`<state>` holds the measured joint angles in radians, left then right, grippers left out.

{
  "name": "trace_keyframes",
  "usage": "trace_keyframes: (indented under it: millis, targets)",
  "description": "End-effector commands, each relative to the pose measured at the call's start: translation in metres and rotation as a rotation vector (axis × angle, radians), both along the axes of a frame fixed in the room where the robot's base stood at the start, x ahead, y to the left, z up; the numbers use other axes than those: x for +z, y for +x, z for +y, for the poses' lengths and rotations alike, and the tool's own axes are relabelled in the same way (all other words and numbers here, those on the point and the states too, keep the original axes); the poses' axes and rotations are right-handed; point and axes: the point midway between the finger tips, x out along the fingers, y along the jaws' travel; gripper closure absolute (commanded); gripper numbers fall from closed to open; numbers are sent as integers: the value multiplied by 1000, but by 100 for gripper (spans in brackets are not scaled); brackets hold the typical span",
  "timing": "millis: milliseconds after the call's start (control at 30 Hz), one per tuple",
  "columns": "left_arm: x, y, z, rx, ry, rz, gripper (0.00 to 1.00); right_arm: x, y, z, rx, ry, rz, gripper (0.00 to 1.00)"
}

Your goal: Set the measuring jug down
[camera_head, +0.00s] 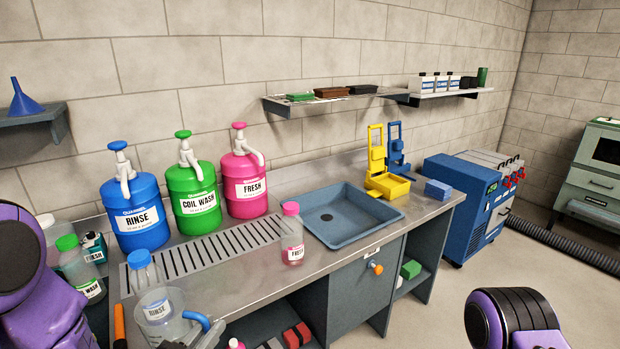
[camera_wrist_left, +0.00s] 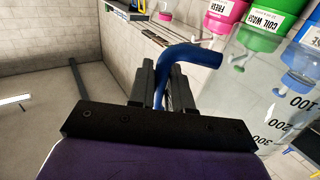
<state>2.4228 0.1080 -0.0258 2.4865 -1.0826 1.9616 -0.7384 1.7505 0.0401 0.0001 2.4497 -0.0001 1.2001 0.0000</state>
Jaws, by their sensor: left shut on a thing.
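The measuring jug (camera_head: 172,322) is clear, with a blue handle (camera_head: 206,330), at the bottom left of the head view, in front of the counter. In the left wrist view the jug (camera_wrist_left: 262,95) fills the right side, with black volume marks, and looks empty. My left gripper (camera_wrist_left: 163,75) is shut on the blue handle, which passes between its two fingers. The jug overlaps a blue-capped RINSE bottle (camera_head: 141,262) in the head view. The jug's base is hidden, so I cannot tell whether it touches anything. My right gripper is out of view.
The steel counter (camera_head: 245,285) has bare room left of the pink-capped FRESH bottle (camera_head: 292,240). Behind are a slotted drain (camera_head: 205,255), RINSE (camera_head: 137,215), COIL WASH (camera_head: 195,205) and FRESH (camera_head: 246,190) drums. A sink (camera_head: 350,222) lies right. Green-capped WASH bottle (camera_head: 80,268) stands left.

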Motion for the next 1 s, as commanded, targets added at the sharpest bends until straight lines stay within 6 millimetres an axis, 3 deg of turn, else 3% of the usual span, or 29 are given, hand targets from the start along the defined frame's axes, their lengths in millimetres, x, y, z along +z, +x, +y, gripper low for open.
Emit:
trace_keyframes:
  millis: [133, 300, 500, 1000]
  targets:
    - [-19, 11, 10, 124, -2, 2, 100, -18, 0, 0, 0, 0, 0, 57]
    - [-69, 18, 17, 302, 0, 6, 100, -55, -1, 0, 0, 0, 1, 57]
    - [-115, 15, 6, 357, 4, 3, 100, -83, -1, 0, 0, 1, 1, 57]
    - [-119, 12, 6, 356, -4, 3, 100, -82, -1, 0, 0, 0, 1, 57]
